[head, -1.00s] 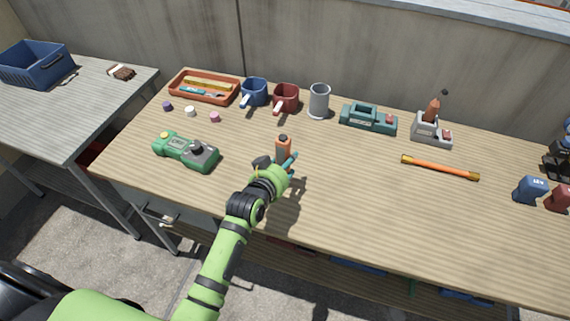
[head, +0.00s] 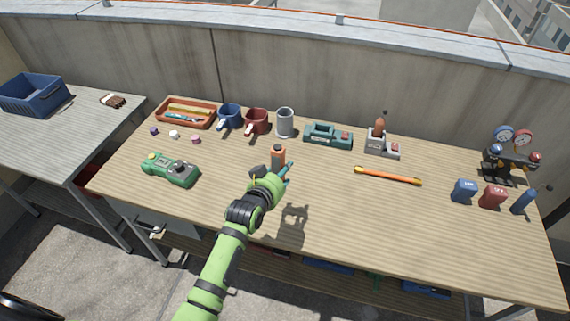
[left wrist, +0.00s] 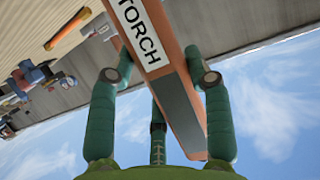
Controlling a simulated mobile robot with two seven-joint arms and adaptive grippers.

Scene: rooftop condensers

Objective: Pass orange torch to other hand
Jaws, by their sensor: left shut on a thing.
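The orange torch (head: 278,154) stands up out of my left gripper (head: 283,171) in the head view, over the front middle of the bench. In the left wrist view the torch (left wrist: 172,88) runs between the green fingers and shows a white label reading TORCH. My left gripper (left wrist: 160,85) is shut on it, with fingers on both sides. A shadow of the hand lies on the bench, so the torch looks held above the wood. The lower end of the torch is hidden by the hand in the head view. My right gripper is not in view.
The wooden bench (head: 340,225) is clear at the front middle. Behind are an orange tray (head: 163,117), mugs (head: 256,121) and a grey cup (head: 285,123). A green meter (head: 171,170) lies left, an orange rod (head: 388,175) right. Gauges (head: 512,150) stand far right.

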